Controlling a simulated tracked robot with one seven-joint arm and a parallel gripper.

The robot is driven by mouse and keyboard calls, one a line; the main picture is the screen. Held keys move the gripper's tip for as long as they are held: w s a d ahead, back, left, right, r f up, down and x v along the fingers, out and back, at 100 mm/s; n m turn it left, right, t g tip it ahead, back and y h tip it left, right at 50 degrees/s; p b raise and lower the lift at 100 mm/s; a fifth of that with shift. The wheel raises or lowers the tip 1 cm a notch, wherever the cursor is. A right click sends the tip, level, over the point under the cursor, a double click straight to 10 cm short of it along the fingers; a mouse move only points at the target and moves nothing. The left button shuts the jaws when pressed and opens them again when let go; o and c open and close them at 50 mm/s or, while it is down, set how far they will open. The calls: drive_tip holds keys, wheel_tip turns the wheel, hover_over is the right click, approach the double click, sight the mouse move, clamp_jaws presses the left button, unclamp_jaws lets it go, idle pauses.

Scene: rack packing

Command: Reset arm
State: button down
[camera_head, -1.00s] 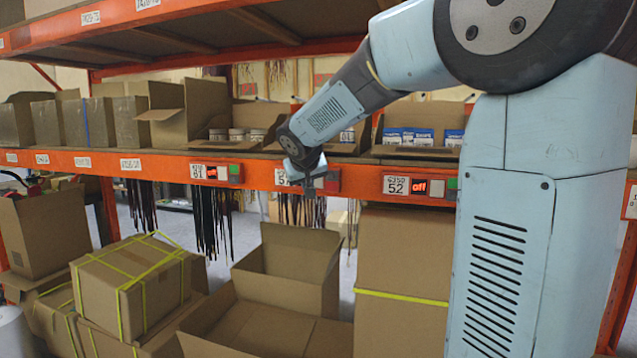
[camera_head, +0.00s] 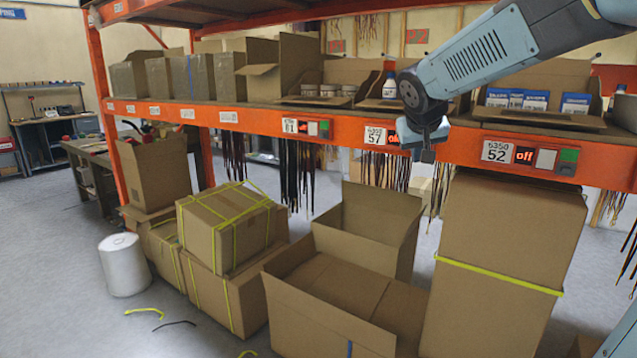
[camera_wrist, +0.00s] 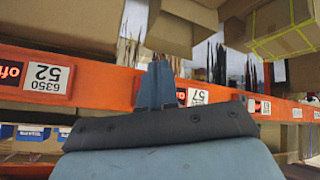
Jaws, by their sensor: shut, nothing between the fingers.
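My arm reaches in from the upper right of the head view. My gripper (camera_head: 427,148) hangs from it, shut and empty, in front of the orange shelf beam (camera_head: 462,140) just right of the "57" label (camera_head: 375,136). In the wrist view, which shows the scene upside down, my gripper (camera_wrist: 157,82) has its fingers together with nothing between them, near the orange beam. From these views I cannot tell whether it touches the beam.
Open boxes with jars (camera_head: 322,91) and blue packs (camera_head: 520,99) stand on the shelf. Below are a large open carton (camera_head: 318,318), strapped boxes (camera_head: 215,228) and a tall strapped carton (camera_head: 500,230).

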drive_tip(key=s+f+g+y, duration=0.1)
drive_tip(key=s+f, duration=0.3)
drive_tip(key=s, duration=0.9)
drive_tip(key=s+f+g+y, duration=0.1)
drive_tip(key=s+f, duration=0.3)
drive_tip(key=s, duration=0.9)
drive_tip(key=shift+s+a+y, duration=0.35)
drive_tip(key=shift+y, duration=0.05)
